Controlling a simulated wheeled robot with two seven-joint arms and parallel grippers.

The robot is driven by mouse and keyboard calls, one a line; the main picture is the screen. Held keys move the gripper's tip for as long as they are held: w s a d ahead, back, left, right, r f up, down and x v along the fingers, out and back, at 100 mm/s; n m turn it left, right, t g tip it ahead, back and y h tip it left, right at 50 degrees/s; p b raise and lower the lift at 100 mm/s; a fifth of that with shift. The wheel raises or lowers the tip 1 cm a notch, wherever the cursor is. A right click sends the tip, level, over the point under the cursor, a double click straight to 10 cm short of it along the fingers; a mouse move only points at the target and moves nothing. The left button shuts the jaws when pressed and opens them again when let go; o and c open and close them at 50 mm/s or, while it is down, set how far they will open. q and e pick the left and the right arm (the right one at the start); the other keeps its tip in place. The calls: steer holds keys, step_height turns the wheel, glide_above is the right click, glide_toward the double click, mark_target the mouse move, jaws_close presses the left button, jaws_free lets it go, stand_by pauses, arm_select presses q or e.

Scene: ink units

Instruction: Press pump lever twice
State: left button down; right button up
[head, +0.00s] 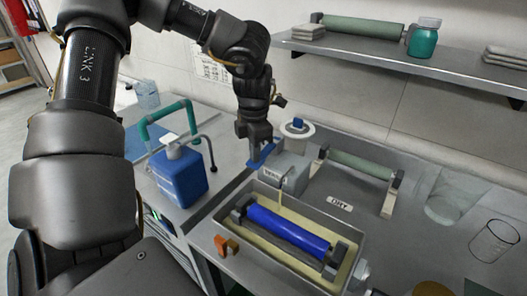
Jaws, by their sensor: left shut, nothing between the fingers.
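A grey pump box (287,172) with a small label stands at the back of the ink tray (225,212), its spout over the tray. A blue flat piece (264,153), seemingly the pump lever, sticks out on the box's left side. My left gripper (255,150) points down, shut and empty, with its fingertips right at the blue piece. I cannot tell whether they touch, and the fingers hide part of it. A blue roller (285,228) lies across the tray, with pale yellow liquid around it. My right gripper is not in view.
A blue canister (181,177) and a teal tube frame (146,135) stand left of the gripper. A white round part (297,128) is behind the pump. A green roller (362,166) on a stand is to the right. A shelf (390,62) hangs above.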

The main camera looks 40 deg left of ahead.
arm_select(q)
steer(key=shift+f, duration=0.3)
steer(key=shift+r+p, duration=0.3)
steer(key=shift+r, duration=0.5)
steer(key=shift+r+p, duration=0.35)
steer(key=shift+r, duration=0.8)
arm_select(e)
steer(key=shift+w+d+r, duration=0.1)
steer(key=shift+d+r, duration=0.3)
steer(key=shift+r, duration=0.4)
arm_select(q)
steer(key=shift+p, duration=0.3)
